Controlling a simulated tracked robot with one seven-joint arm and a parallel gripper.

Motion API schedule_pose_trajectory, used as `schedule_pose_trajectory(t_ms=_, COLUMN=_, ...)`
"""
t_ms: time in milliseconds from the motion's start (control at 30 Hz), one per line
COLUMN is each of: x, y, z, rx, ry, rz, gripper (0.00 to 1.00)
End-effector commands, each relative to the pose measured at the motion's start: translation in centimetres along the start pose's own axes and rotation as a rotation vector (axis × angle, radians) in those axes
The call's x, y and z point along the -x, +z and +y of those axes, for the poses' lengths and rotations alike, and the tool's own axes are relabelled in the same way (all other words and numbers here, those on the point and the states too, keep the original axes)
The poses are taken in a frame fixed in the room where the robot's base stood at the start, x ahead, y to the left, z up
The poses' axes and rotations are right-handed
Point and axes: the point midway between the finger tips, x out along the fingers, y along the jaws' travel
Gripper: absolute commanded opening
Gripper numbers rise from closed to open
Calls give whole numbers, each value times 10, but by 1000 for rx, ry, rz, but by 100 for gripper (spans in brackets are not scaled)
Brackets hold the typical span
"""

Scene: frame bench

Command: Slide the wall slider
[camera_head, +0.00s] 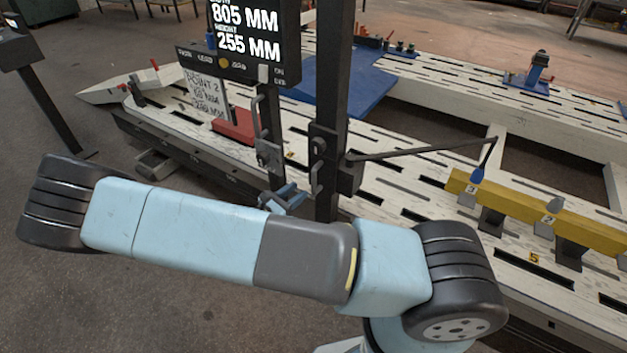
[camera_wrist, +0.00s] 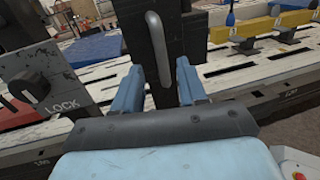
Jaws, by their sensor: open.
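The slider appears to be the dark block (camera_head: 347,172) on the black upright post (camera_head: 333,60). A long thin measuring arm with a blue tip (camera_head: 476,175) reaches right from it. In the wrist view a grey bar handle (camera_wrist: 158,48) stands upright on the dark block face. My gripper (camera_wrist: 157,80) is open, with one light-blue finger on each side of the handle's lower end. I cannot tell whether the handle's lower end is between the fingers or beyond them. In the head view my gripper (camera_head: 284,198) is small and partly hidden behind my arm, left of the post.
A grey plate marked LOCK (camera_wrist: 62,108) with a dark knob is left of the gripper. A display (camera_head: 245,35) reads 805 MM and 255 MM. A slotted white bench (camera_head: 400,195) carries a yellow beam (camera_head: 570,222) and a blue panel (camera_head: 335,82).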

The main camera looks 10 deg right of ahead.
Motion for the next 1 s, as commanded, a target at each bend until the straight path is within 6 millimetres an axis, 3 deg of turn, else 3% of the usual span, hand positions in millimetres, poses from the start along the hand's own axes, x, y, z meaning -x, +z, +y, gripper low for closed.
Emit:
schedule_pose_trajectory(t_ms=300, x=-55, y=0, z=0, rx=1, ry=-2, rz=-1, gripper=42)
schedule_pose_trajectory(t_ms=500, x=-76, y=0, z=0, rx=0, ry=-2, rz=-1, gripper=42)
schedule_pose_trajectory(t_ms=933, x=-83, y=0, z=0, rx=0, ry=0, rz=1, gripper=42)
schedule_pose_trajectory(t_ms=1000, x=-83, y=0, z=0, rx=0, ry=0, rz=1, gripper=35)
